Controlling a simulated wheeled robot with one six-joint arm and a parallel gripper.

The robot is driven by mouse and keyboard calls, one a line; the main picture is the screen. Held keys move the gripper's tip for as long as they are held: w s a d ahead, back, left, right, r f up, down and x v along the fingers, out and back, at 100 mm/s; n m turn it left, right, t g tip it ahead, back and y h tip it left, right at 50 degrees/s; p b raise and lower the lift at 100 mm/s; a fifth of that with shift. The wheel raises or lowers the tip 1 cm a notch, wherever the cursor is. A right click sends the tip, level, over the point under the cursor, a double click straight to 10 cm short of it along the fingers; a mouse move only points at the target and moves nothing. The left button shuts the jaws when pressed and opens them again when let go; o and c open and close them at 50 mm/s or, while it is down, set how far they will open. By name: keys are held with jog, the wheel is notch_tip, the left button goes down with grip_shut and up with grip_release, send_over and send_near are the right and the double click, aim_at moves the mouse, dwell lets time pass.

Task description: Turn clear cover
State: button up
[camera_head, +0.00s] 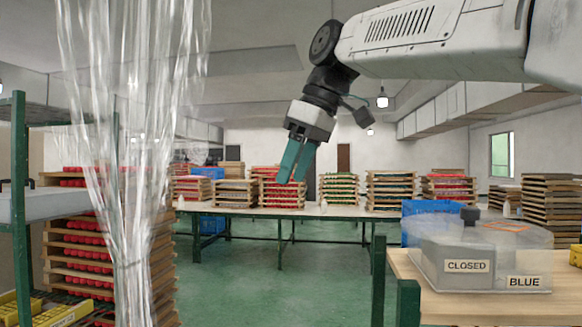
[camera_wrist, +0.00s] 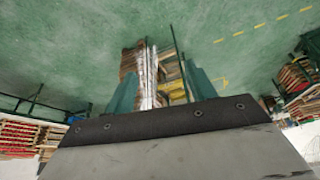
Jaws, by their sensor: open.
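A clear, many-sided cover (camera_head: 425,248) stands on the wooden-topped table (camera_head: 430,300) at the right of the head view. A dark grey knob (camera_head: 470,214) shows at its top, and an orange outline marks its upper face. A "CLOSED" label (camera_head: 466,266) and a "BLUE" label (camera_head: 524,282) are on its front. What lies inside is not clear. My gripper (camera_head: 290,181) hangs in the air left of the cover and well above table height, with its green fingers apart and empty. In the wrist view my gripper (camera_wrist: 164,82) points toward the floor; the cover does not show there.
A hanging clear plastic sheet (camera_head: 130,150) stands at the left, before stacked trays of red pieces (camera_head: 88,245). A long table (camera_head: 320,211) with several tray stacks is behind. A blue crate (camera_head: 432,208) is behind the cover. Green floor (camera_head: 270,285) lies open in the middle.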

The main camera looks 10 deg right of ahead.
dwell(0.3)
jog(key=n+g+h, duration=0.2)
jog(key=n+h, duration=0.5)
jog(key=h, duration=0.1)
send_near(468, 208)
notch_tip(468, 208, down, 2)
jog(key=x, duration=0.7)
jog(key=shift+d+r, duration=0.15)
jog(key=shift+d, duration=0.25)
grip_shut()
